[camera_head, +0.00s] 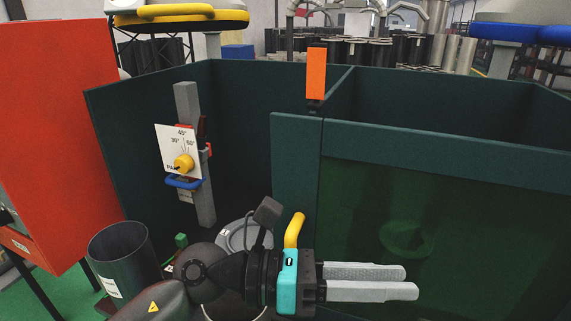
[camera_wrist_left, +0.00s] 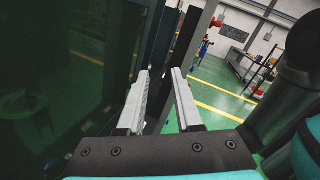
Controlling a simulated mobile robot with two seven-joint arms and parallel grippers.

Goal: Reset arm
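My left gripper (camera_head: 411,281) reaches in from the lower left in the head view and points right, in front of the dark green walled enclosure. Its two grey fingers are a little apart with nothing between them. The left wrist view shows the same fingers (camera_wrist_left: 161,72) with a clear gap at the tips, beside a dark green translucent panel (camera_wrist_left: 50,90). My left arm lies low across the front of the enclosure. My right gripper is in neither view.
Inside the enclosure (camera_head: 440,139) a grey post carries a white dial plate (camera_head: 172,143) with a yellow knob (camera_head: 184,163) and blue handle (camera_head: 184,183). A dark bin (camera_head: 124,259) stands left of my arm. An orange block (camera_head: 316,72) tops the divider. A red cabinet (camera_head: 50,140) stands left.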

